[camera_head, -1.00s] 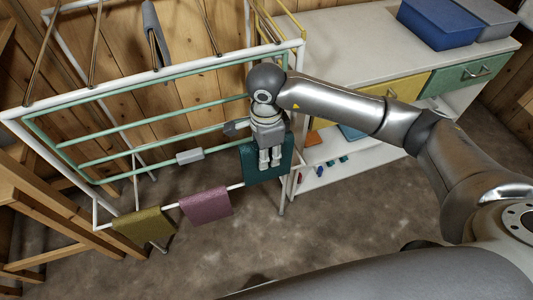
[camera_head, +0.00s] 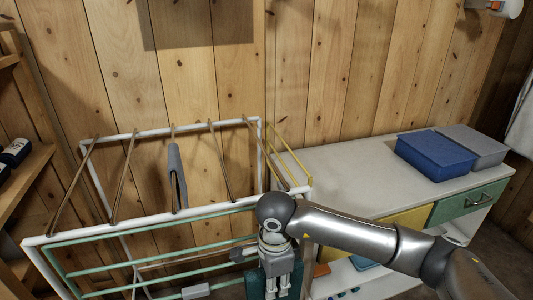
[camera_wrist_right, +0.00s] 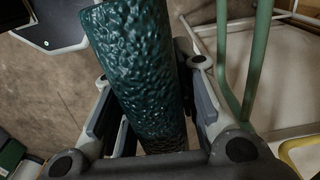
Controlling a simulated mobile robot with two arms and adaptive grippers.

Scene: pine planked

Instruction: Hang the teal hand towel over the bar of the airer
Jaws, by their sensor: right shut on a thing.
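The teal hand towel (camera_head: 255,285) hangs from my right gripper (camera_head: 277,290) at the bottom of the head view; its lower part is cut off. In the right wrist view the towel (camera_wrist_right: 135,60) is a dark teal, bumpy sheet between the two fingers of the right gripper (camera_wrist_right: 155,95), which is shut on it. The airer (camera_head: 150,226) has a white frame, brown bars across its top and green rails on its front. The towel is in front of the airer's right end, below its top edge. My left gripper is not in view.
A grey cloth (camera_head: 178,178) hangs over a middle top bar. A grey clip-like piece (camera_head: 196,291) sits on a lower green rail. To the right stands a white cabinet (camera_head: 350,180) carrying a blue box (camera_head: 436,154) and a grey box (camera_head: 474,145). Wooden shelving (camera_head: 22,190) is at the left.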

